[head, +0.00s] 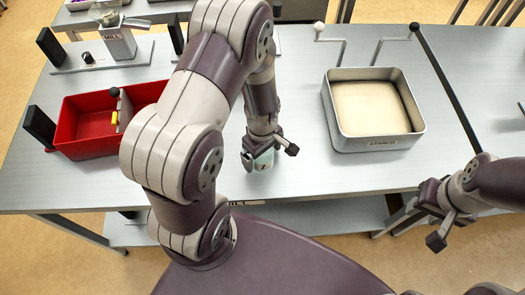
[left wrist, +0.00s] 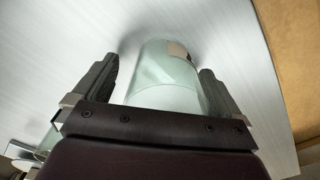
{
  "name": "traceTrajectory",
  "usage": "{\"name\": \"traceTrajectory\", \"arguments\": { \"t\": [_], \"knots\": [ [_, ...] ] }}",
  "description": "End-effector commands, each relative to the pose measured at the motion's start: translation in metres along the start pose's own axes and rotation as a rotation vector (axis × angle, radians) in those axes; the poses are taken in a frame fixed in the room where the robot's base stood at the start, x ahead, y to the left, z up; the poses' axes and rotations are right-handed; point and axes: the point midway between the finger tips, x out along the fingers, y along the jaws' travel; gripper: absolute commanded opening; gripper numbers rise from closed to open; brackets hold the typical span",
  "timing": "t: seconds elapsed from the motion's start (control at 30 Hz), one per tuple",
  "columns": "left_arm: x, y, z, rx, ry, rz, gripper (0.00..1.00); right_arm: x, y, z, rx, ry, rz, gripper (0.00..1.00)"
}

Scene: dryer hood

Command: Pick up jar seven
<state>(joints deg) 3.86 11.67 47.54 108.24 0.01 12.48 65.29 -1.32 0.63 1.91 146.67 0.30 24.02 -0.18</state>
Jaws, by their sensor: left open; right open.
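Jar seven (head: 262,163) is a small glass jar with a "7" label, standing on the grey table near its front edge. My left gripper (head: 270,148) is over the jar from above and hides its top. In the left wrist view the jar (left wrist: 162,75) sits between the two fingers of the left gripper (left wrist: 158,88), with a gap at the left finger; whether the right finger touches it I cannot tell. The left gripper is open. My right gripper (head: 436,222) is open and empty off the table's front edge at the right.
A metal tray (head: 377,143) labelled "STARCH" with pale filling stands right of the jar. A red bin (head: 90,148) with a divider stands at the left. A mill device (head: 118,42) stands at the back left. The table between jar and tray is clear.

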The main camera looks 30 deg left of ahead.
Motion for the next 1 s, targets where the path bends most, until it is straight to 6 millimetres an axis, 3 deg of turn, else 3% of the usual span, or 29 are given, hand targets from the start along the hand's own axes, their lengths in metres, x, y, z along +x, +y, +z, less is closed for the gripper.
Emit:
{"name": "traceTrajectory", "arguments": {
  "t": [0.13, 0.3, 0.67, 0.9, 1.0],
  "knots": [
    [0.000, 0.000, 0.000, 0.000, 0.000, 0.000, 0.95, 0.000, 0.000, 0.000, 0.000, 0.000, 0.000, 0.43],
    [0.000, 0.000, 0.000, 0.000, 0.000, -0.001, 0.40, 0.000, 0.000, 0.000, 0.000, 0.000, 0.000, 0.43],
    [-0.004, 0.000, 0.000, 0.001, 0.000, -0.001, 0.39, 0.001, 0.000, 0.000, 0.000, 0.000, 0.000, 0.43],
    [-0.040, 0.001, 0.000, 0.001, 0.002, 0.004, 0.39, 0.007, 0.000, 0.001, 0.000, 0.000, 0.000, 0.43],
    [-0.053, -0.020, 0.008, 0.000, 0.001, 0.001, 0.39, 0.009, 0.000, 0.001, 0.000, 0.000, 0.000, 0.43]
  ]
}}
